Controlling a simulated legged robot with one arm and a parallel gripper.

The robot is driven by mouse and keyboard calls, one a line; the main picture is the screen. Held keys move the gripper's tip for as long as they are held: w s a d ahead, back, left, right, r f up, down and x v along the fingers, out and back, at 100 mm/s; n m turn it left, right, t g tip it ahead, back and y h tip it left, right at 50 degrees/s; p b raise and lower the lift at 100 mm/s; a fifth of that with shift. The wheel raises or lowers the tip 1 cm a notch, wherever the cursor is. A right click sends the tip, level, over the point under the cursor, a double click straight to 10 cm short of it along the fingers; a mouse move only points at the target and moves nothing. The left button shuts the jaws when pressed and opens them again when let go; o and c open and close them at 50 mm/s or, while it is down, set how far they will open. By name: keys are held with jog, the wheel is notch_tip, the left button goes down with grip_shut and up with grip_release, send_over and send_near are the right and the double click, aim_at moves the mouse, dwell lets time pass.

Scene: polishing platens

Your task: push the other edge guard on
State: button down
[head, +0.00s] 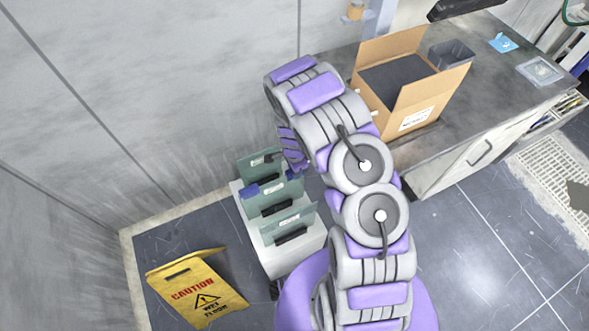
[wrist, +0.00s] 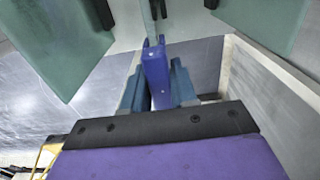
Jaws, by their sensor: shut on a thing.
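Several green-tinted glass panels stand upright in a pale rack (head: 290,259). The middle panel (head: 283,196) has a blue edge guard (head: 250,191) on its left edge. My gripper (wrist: 160,88) is shut on another blue edge guard (wrist: 155,75), with its blue-grey fingers on either side. This held guard is by the middle panel's right edge in the head view (head: 293,174). In the wrist view its forked far end points at a panel seen nearly edge-on (wrist: 152,14). I cannot tell whether they touch.
A front panel (head: 290,226) stands close by in the rack. The wall is behind the rack. A workbench (head: 487,98) at right carries an open cardboard box (head: 440,93) and a dark bin (head: 452,54).

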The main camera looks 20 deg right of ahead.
jog(key=c, duration=0.8)
grip_release()
notch_tip(320, 180, up, 17)
jog(key=p, duration=0.2)
jog(key=shift+r, duration=0.15)
dwell(0.5)
